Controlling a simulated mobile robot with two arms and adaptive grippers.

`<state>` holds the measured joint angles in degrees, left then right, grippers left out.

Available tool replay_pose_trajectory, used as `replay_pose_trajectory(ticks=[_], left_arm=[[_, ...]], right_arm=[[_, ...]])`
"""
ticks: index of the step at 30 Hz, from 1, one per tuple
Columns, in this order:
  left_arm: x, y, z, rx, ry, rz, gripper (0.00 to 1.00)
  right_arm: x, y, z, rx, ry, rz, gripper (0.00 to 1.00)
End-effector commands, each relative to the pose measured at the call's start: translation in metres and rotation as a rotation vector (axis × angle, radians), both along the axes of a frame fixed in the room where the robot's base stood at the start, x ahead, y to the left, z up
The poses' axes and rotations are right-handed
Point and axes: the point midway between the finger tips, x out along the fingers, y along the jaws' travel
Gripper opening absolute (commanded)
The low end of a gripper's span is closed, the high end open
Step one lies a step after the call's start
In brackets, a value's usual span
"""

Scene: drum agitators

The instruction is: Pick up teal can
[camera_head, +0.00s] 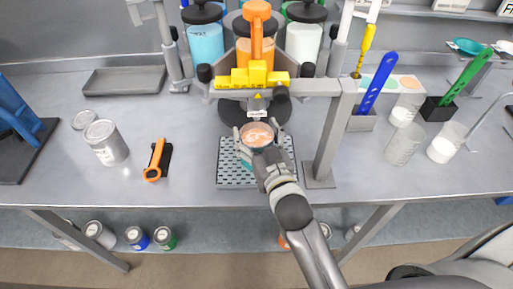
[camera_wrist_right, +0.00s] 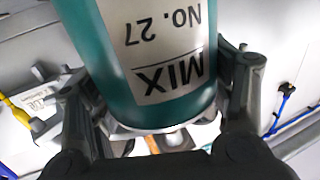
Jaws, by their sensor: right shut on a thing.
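The teal can (camera_head: 257,134) is in the middle of the head view, open at the top with peach-coloured contents. It is over the perforated tray (camera_head: 226,178), below the agitator; I cannot tell whether it touches the tray. In the right wrist view the teal can (camera_wrist_right: 115,65) fills the centre, with a white label reading MIX No. 27, upside down in the picture. My right gripper (camera_head: 260,150) is shut on the can, one finger on each side; the right gripper (camera_wrist_right: 160,85) also shows in the wrist view. My left gripper is not in view.
The agitator's yellow block (camera_head: 258,77) and grey frame post (camera_head: 334,135) are close to the can. Clear cups (camera_head: 404,145) stand right. The bench front between is mostly clear.

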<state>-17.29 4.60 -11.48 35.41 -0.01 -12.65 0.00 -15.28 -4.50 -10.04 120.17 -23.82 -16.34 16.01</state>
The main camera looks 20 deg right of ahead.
Motion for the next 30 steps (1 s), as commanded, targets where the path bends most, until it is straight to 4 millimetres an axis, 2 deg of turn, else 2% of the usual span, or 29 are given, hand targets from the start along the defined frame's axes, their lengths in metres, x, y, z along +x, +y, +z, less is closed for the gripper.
replay_pose_trajectory(ticks=[1, 6, 8, 20, 30], left_arm=[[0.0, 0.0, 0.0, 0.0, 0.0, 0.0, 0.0], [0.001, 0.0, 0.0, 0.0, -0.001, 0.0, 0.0], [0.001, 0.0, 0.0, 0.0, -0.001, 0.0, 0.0], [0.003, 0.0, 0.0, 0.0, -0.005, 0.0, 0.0], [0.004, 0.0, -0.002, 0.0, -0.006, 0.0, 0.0]], right_arm=[[0.0, 0.0, 0.0, 0.0, 0.0, 0.0, 0.33], [0.0, 0.0, 0.002, 0.0, -0.004, 0.001, 0.11], [0.0, 0.0, 0.002, 0.0, -0.004, 0.001, 0.06], [0.0, 0.0, 0.006, 0.0, -0.006, 0.001, 0.05], [0.001, 0.0, 0.026, 0.0, -0.008, 0.0, 0.05]])
